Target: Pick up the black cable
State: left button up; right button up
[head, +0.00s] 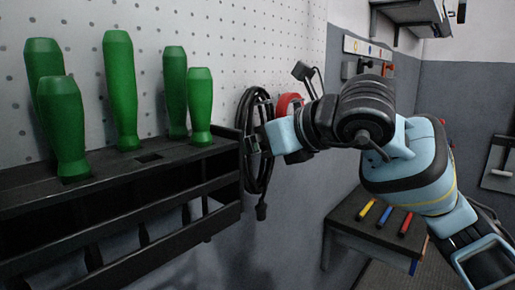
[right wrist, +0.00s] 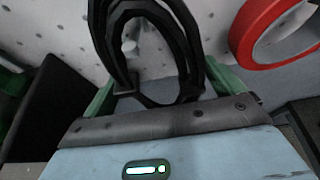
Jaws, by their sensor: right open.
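The black cable (head: 262,180) hangs as a coil on the pegboard wall, right of the tool rack. My right gripper (head: 257,142) reaches in from the right and is at the coil's right side. In the right wrist view the cable (right wrist: 185,35) rises in loops between the two green fingers of the right gripper (right wrist: 158,88). The fingers are open, one on each side of the loops. Whether they touch the cable cannot be told. My left gripper is in no view.
A red tape roll (head: 288,104) hangs just right of the cable; it is close in the right wrist view (right wrist: 275,58). A black rack (head: 120,200) with several green-handled tools (head: 121,90) stands at left. A small shelf (head: 345,222) with coloured tools is below my right arm.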

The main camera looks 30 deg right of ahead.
aim_at(257, 173)
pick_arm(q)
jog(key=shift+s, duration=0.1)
pick_arm(e)
jog(key=shift+c, duration=1.1)
jog(key=c, duration=0.8)
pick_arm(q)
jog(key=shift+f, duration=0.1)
pick_arm(e)
jog(key=shift+r, duration=0.15)
jog(key=shift+r, duration=0.5)
notch_tip(257, 173, up, 2)
jog(key=shift+r, duration=0.1)
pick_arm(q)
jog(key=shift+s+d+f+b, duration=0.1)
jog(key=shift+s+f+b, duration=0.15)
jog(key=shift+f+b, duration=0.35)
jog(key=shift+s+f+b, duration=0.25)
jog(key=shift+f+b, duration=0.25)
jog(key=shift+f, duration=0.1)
pick_arm(e)
jog(key=s+d+r, duration=0.1)
jog(key=s+d, duration=0.8)
jog(key=s, duration=0.4)
jog(key=shift+s+r, duration=0.2)
jog(key=shift+r, duration=0.05)
